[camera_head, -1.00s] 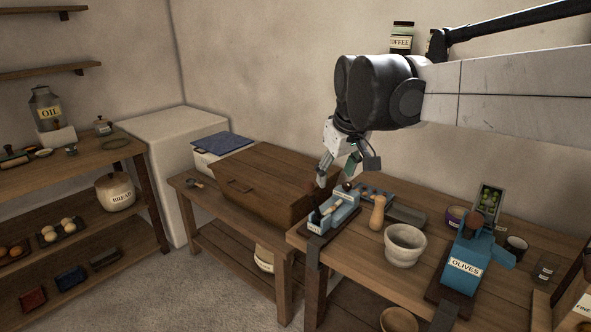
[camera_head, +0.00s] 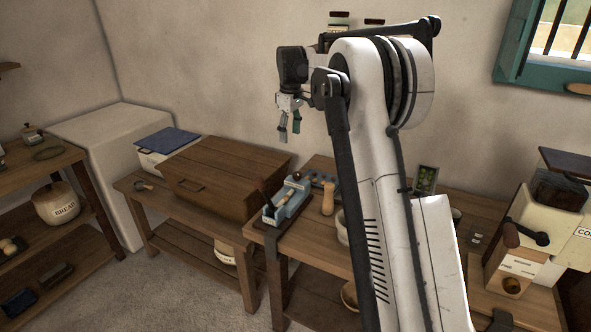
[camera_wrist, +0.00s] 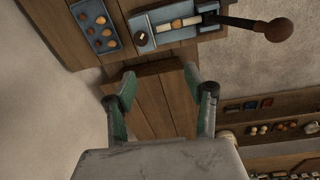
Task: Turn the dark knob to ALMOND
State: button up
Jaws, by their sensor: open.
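A blue device (camera_head: 287,206) with a long lever stands at the left end of the right-hand table. It also shows at the top of the wrist view (camera_wrist: 176,29), where the lever ends in a dark brown round knob (camera_wrist: 279,30). A small dark part (camera_head: 296,176) sits at its far end; I cannot tell whether this is the dial knob. No ALMOND label is readable. My gripper (camera_head: 289,135) hangs above the device, apart from it. In the wrist view my gripper (camera_wrist: 160,76) is open and empty, its fingers spread.
A blue tray of nuts (camera_wrist: 97,27) lies beside the device. A wooden peg-like handle (camera_head: 328,199) stands to its right. A wooden chest (camera_head: 225,175) is on the table to the left. My arm hides much of the right-hand table. A cream grinder (camera_head: 540,225) stands far right.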

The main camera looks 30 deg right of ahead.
jog(key=n+p, duration=0.1)
send_over(297, 174)
notch_tip(297, 174, down, 5)
jog(key=g, duration=0.1)
notch_tip(297, 174, down, 14)
jog(key=shift+w+d+f+p, duration=0.1)
jog(key=shift+f+p, duration=0.15)
jog(key=shift+p, duration=0.15)
jog(key=c, duration=1.2)
jog(key=shift+o, duration=0.2)
